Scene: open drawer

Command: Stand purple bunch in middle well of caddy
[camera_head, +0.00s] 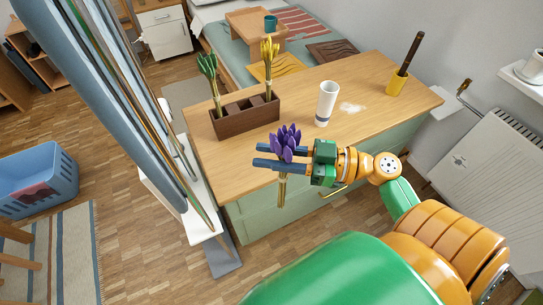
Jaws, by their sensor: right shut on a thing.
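The purple bunch (285,141) has purple flower heads on top and pale stems hanging below. My right gripper (268,155) is shut on it, with its blue fingers pointing left, in front of the wooden cabinet's front edge. The bunch is about upright. The brown caddy (246,121) stands on the cabinet top, up and to the left of the gripper. A green bunch (208,72) stands in its left end and a yellow bunch (269,62) toward its right end. The middle well lies between them and shows no bunch. My left gripper is not in view.
A yellow pot (397,83) with a dark stick stands at the far right of the wooden top (300,90). A tall blue-grey panel (115,90) rises left of the cabinet.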

